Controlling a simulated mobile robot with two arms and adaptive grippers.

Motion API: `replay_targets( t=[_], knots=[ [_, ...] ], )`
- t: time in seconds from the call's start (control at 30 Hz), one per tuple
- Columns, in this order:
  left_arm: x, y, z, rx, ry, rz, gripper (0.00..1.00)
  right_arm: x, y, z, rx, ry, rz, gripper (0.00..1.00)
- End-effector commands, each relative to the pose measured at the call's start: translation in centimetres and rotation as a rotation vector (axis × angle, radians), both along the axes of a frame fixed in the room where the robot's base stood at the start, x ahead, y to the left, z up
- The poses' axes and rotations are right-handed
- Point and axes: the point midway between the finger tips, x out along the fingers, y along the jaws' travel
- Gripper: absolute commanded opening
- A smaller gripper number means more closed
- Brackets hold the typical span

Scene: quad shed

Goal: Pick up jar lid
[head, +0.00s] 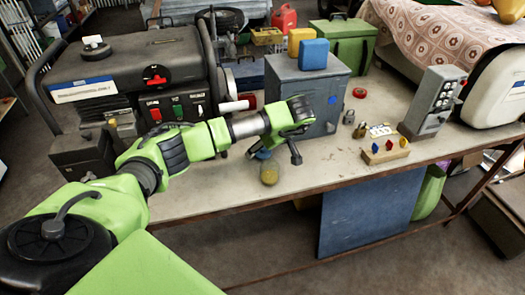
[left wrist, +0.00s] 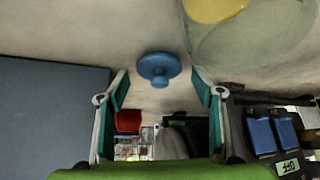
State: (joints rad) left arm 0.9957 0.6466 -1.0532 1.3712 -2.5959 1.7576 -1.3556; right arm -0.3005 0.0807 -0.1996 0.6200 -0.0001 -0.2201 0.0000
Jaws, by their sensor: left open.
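The blue jar lid (left wrist: 158,67), a disc with a round knob, shows in the left wrist view against the pale tabletop, between and just beyond my fingertips. In the head view a blue bit of it (head: 263,153) shows by the glass jar (head: 269,174), which holds something yellow. The jar also shows at the top right of the left wrist view (left wrist: 245,38), beside the lid and apart from it. My left gripper (head: 294,133) is open above the bench, right of the jar; its fingers (left wrist: 158,96) are apart with nothing between them. My right gripper is out of view.
A grey-blue box (head: 302,100) stands close behind my gripper, with a blue block (head: 314,54) on top. A generator (head: 140,75) stands at the left. A wooden block with coloured pegs (head: 384,151) and a keypad box (head: 433,102) are at the right. The bench front is mostly clear.

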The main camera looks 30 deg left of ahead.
Motion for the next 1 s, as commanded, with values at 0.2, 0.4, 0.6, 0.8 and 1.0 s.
replay_targets(
  t=[0.2,0.4,0.6,0.8,1.0],
  knots=[
    [0.1,0.1,-0.1,0.000,-0.001,0.000,0.61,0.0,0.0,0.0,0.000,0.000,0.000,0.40],
    [0.1,0.1,-0.1,0.000,-0.001,0.000,0.32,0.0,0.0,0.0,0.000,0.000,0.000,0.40],
    [0.1,0.1,-0.1,0.000,-0.001,0.000,0.32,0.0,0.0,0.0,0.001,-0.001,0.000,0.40],
    [0.1,0.1,0.3,-0.001,-0.003,0.001,0.32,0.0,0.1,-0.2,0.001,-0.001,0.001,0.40],
    [0.2,0.2,2.7,0.001,-0.009,0.001,0.32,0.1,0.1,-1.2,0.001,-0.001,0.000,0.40]
  ],
)
